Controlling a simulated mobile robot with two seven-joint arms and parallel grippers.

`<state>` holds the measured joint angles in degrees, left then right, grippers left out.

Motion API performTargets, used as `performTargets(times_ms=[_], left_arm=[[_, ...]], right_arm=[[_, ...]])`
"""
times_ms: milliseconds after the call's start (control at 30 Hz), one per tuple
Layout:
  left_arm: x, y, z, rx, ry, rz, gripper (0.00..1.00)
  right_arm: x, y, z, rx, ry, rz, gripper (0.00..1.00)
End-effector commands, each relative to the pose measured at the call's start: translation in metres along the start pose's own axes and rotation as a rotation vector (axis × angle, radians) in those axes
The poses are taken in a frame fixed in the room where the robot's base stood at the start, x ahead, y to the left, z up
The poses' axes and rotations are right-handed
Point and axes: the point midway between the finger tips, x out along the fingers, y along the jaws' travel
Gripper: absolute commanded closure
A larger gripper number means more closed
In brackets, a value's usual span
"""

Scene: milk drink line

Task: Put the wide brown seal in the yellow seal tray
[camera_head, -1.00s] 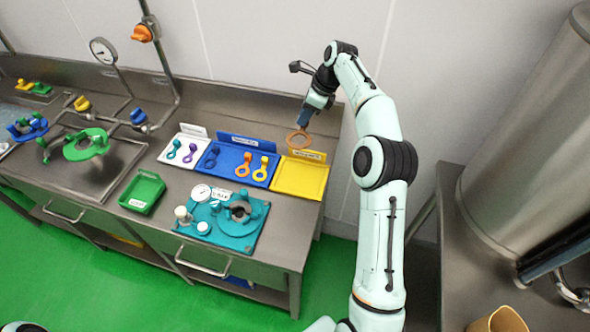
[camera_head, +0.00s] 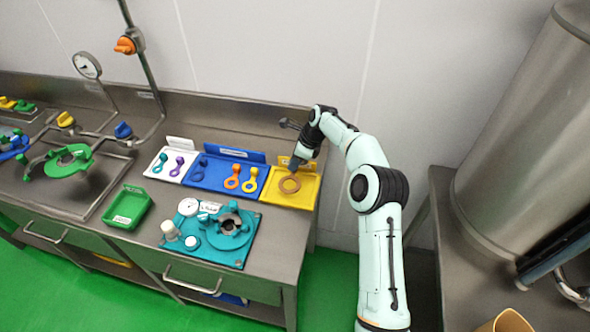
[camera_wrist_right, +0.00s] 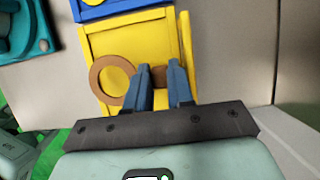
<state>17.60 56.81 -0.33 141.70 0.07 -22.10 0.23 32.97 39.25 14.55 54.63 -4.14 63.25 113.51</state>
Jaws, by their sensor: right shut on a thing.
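The wide brown seal (camera_head: 281,186) is a flat ring over the yellow seal tray (camera_head: 303,200), at the right end of the row of trays. My right gripper (camera_head: 294,168) is shut on it. In the right wrist view the ring (camera_wrist_right: 94,80) shows left of the fingers (camera_wrist_right: 160,72), with a brown part of it between them. The ring lies over the left part of the yellow tray (camera_wrist_right: 133,40). I cannot tell whether the seal touches the tray floor. The fingers hide part of the seal. My left gripper is not in view.
A blue tray (camera_head: 214,184) with blue, orange and yellow pieces stands left of the yellow tray. Beyond it is a white tray (camera_head: 158,174). A teal board (camera_head: 235,258) with fittings lies in front, beside a green bin (camera_head: 128,207).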

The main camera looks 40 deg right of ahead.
Motion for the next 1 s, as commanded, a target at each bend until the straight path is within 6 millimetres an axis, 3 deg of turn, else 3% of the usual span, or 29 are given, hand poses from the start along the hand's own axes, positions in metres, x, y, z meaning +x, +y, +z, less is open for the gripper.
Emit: performTargets(times_ms=[33,167,567,600,633,1000], left_arm=[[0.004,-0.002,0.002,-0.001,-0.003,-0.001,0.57],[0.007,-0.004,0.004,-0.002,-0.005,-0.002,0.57],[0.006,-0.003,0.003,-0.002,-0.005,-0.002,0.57],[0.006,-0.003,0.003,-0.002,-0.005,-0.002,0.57],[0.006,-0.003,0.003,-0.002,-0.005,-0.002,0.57],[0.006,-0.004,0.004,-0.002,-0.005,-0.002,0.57]], right_arm=[[0.013,0.001,-0.007,0.002,0.003,0.005,1.00],[0.030,0.001,-0.014,0.001,0.002,0.003,1.00],[0.034,0.000,-0.014,-0.001,0.001,0.002,1.00],[0.034,0.000,-0.014,-0.001,0.001,0.001,0.65],[0.034,0.000,-0.014,-0.001,0.001,0.001,0.55],[0.030,0.000,-0.013,0.000,0.000,0.000,0.53]])
